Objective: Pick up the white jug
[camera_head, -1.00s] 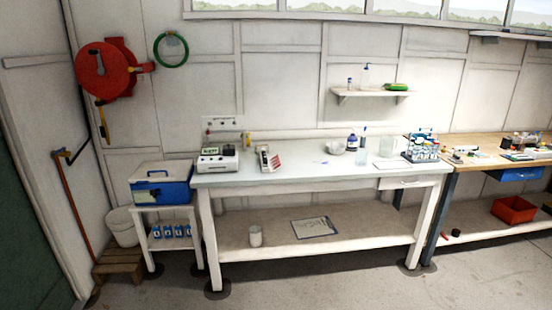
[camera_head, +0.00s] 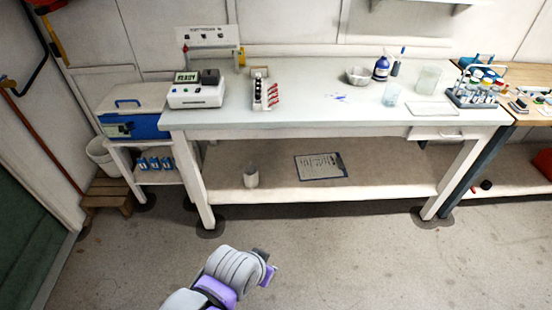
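A small whitish vessel (camera_head: 251,176), which looks like the white jug, stands upright on the lower shelf (camera_head: 380,185) of the white bench, left of the middle. It is too small to make out a handle or spout. A grey and purple part of one of my arms shows at the bottom of the view, in front of the bench and well apart from the vessel. No gripper fingers can be made out.
A clipboard (camera_head: 321,167) lies right of the vessel on the shelf. The floor (camera_head: 340,260) in front is clear.

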